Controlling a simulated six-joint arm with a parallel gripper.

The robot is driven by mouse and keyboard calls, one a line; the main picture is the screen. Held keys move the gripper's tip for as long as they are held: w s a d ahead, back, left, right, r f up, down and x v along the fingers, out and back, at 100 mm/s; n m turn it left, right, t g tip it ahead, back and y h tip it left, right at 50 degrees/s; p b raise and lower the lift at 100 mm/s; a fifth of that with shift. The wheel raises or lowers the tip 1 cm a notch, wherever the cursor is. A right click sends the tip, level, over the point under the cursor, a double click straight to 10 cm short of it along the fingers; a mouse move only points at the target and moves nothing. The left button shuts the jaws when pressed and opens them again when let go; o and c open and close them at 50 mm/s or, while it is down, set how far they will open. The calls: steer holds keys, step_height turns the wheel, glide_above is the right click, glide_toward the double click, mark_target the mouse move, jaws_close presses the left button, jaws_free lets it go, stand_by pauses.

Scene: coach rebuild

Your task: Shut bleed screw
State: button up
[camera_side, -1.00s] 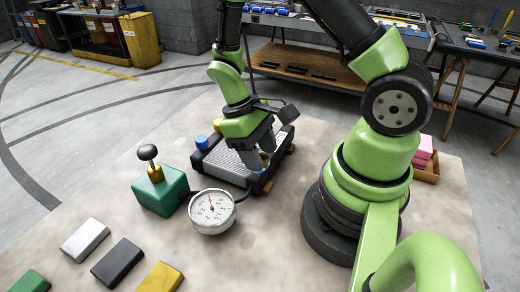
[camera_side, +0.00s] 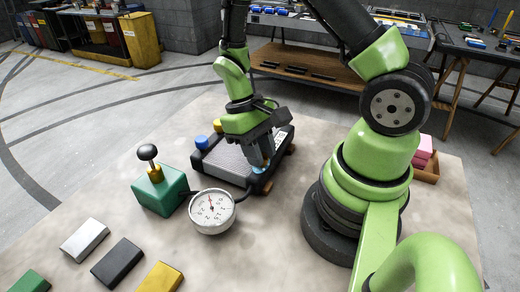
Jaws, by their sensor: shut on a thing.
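My gripper (camera_side: 262,166) points down at the near right corner of a grey and black radiator-like unit (camera_side: 222,160) on the table. Its jaws are shut on a small part at that corner, which I take for the bleed screw; the fingers hide most of it. A little light blue shows at the fingertips. The unit also carries a blue cap (camera_side: 201,142) and a yellow cap (camera_side: 218,126) on its far left side.
A round white gauge (camera_side: 212,211) is joined by a dark hose to the unit. A green block with a black-knobbed lever (camera_side: 160,190) stands at left. Silver (camera_side: 85,240), black (camera_side: 118,262) and yellow (camera_side: 160,278) blocks lie in front. A box with pink blocks (camera_side: 424,152) sits at right.

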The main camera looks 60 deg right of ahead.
steer(key=m+t+y, duration=0.1)
steer(key=m, duration=0.2)
steer(key=m+y, duration=0.1)
steer(key=m, duration=0.3)
steer(key=shift+d+t, duration=0.1)
steer(key=shift+t, duration=0.3)
steer(key=m+t+y, duration=0.1)
steer(key=m, duration=0.3)
steer(key=shift+s, duration=0.1)
steer(key=shift+m+t, duration=0.8)
steer(key=shift+m, duration=1)
steer(key=o, duration=0.9)
steer(key=v, duration=1)
steer(key=shift+d, duration=0.15)
steer(key=shift+s, duration=0.1)
